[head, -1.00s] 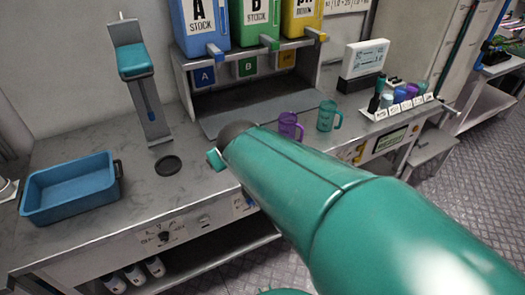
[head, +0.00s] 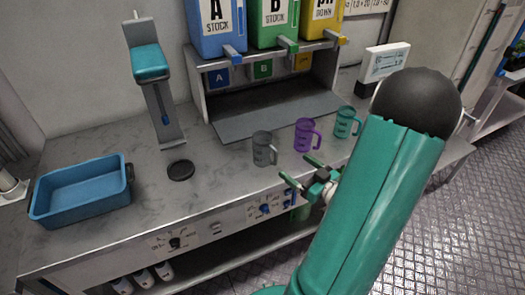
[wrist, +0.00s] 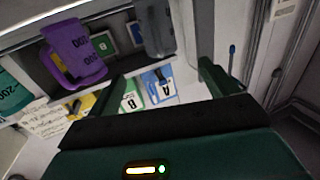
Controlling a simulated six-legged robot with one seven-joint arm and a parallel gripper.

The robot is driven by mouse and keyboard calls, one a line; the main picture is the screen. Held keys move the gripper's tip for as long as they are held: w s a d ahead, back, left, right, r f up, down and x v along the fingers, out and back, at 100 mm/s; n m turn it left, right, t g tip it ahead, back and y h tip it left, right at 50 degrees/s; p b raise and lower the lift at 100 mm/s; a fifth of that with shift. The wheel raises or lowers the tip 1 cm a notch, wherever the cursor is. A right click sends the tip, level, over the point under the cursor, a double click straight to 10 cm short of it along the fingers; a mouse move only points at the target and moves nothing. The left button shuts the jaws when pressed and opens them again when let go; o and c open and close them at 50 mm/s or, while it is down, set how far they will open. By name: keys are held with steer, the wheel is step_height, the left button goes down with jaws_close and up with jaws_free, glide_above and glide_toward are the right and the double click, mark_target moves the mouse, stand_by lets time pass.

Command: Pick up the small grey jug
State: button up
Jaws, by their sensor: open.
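The small grey jug (head: 264,149) stands upright on the bench, its handle on the right side. In the wrist view the grey jug (wrist: 160,30) shows at the top, cut off by the frame edge. My gripper (head: 302,170) is open and empty, at the bench's front edge, to the right of and nearer than the grey jug. Its two fingers also show in the wrist view (wrist: 160,78), with a gap between them and the jug. A purple jug (head: 305,135) stands just right of the grey one, and a teal jug (head: 346,122) stands further right.
A blue tub (head: 80,205) sits at the left of the bench. A black disc (head: 180,170) lies before a teal-topped stand (head: 160,115). A rack shelf (head: 205,100) with stock tanks stands behind the jugs. Bench room is clear between disc and grey jug.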

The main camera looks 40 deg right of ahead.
mark_target(269, 147)
steer(key=w, duration=1.3)
steer(key=shift+w, duration=0.4)
steer(key=c, duration=1.1)
